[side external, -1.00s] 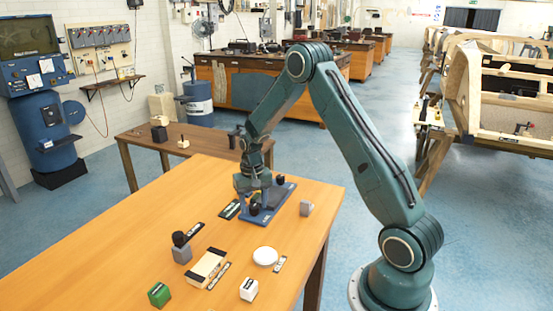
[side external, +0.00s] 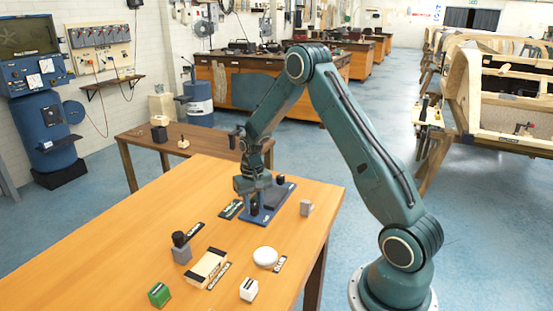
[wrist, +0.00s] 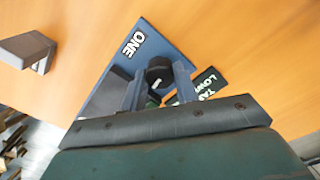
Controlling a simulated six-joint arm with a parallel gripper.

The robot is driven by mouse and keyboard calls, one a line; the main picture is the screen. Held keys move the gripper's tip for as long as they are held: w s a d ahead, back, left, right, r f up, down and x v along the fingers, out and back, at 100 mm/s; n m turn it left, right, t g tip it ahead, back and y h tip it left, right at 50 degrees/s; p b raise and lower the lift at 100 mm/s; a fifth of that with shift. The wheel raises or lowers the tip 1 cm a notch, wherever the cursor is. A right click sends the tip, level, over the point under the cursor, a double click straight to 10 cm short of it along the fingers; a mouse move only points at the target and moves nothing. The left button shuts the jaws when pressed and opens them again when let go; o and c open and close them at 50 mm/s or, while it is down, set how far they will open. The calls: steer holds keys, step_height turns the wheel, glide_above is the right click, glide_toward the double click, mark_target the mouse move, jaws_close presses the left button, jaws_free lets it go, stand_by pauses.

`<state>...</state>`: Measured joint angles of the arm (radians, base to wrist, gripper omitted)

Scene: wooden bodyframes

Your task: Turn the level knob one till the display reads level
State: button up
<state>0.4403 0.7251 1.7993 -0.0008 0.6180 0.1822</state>
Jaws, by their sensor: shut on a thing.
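The blue knob panel (side external: 251,221) lies on the orange table, with a white ONE label (wrist: 131,43) at one end. A round black knob (wrist: 159,70) with a pale mark sits near that label. My gripper (side external: 256,206) is down at the panel. In the wrist view my gripper (wrist: 160,84) has its fingers on either side of the knob and is shut on it. A second black knob (side external: 281,180) stands at the panel's far end. A dark flat area (side external: 277,196) lies on the panel. I cannot read a display.
A black label plate (side external: 230,209) lies left of the panel, and a grey block (side external: 306,208) to its right. Nearer are a black-topped grey block (side external: 181,248), a wooden block (side external: 206,268), a white disc (side external: 265,257), a green cube (side external: 159,294) and a white cube (side external: 249,289).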

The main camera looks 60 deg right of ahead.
mark_target(254, 206)
steer(key=shift+n, duration=1.2)
steer(key=o, duration=1)
steer(key=shift+r, duration=0.1)
step_height(254, 206, up, 14)
steer(key=shift+f, duration=0.15)
